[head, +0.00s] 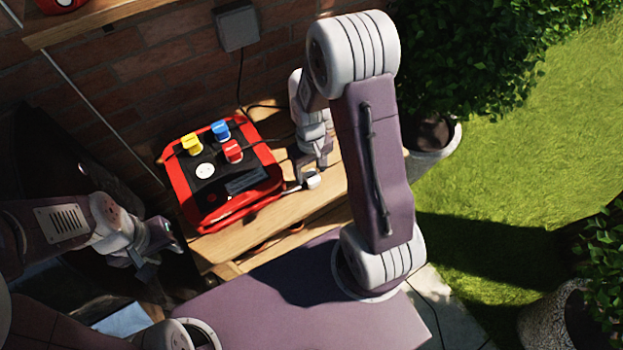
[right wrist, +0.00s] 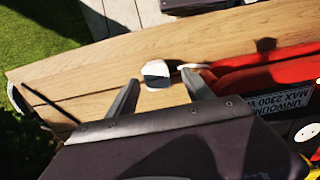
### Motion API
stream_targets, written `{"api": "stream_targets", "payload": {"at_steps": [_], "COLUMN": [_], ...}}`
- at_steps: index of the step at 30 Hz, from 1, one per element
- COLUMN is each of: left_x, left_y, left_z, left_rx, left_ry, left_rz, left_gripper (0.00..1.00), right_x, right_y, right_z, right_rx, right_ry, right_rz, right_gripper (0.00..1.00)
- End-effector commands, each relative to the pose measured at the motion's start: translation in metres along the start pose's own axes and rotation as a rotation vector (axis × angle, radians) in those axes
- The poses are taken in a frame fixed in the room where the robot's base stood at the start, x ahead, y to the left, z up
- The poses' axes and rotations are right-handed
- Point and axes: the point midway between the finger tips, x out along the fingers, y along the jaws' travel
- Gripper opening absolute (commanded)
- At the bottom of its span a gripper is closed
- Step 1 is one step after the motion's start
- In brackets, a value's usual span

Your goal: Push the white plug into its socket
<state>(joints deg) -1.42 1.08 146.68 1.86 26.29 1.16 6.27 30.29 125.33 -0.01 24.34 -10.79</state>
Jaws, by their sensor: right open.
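The white plug (head: 313,180) lies on the wooden table at the right of the red power box (head: 235,212). In the right wrist view the plug (right wrist: 155,70) shows between and just beyond the fingertips of my right gripper (right wrist: 161,78), which is open and empty. In the head view my right gripper (head: 306,172) is low over the table at the plug. A round white socket face (head: 205,170) is bare on the box's top, below the yellow plug (head: 191,144). My left gripper (head: 155,260) hangs left of the table; its jaw opening is unclear.
A blue plug (head: 221,130) and a red plug (head: 233,151) also stand on the box. A dark cable (head: 241,75) runs down from a grey wall box (head: 236,27). The brick wall bounds the back. Bare wood (right wrist: 100,68) lies beside the plug.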

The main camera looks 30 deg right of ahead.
Motion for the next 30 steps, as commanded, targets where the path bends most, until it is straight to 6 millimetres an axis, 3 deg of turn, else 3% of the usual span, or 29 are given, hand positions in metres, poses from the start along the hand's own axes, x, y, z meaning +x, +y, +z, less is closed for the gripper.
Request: {"api": "stream_targets", "payload": {"at_steps": [9,21,27,30], "left_x": [0.008,0.008,0.008,0.008], "left_y": [0.0,0.0,0.0,0.0], "left_z": [0.001,0.001,0.001,0.001], "left_rx": [0.0,0.0,0.0,0.0], "left_ry": [0.0,0.0,0.0,0.0], "left_rz": [0.0,0.0,0.0,0.0], "left_gripper": [0.36,0.36,0.36,0.36], "right_x": [0.047,0.049,0.049,0.049], "right_y": [0.006,0.006,0.006,0.006], "right_z": [0.0,-0.001,0.0,-0.001], "right_rx": [0.001,0.001,0.001,0.001], "right_ry": [-0.002,0.0,0.0,0.0], "right_rz": [0.0,0.0,0.0,0.0], "right_gripper": [0.6,0.6,0.04,0.04]}}
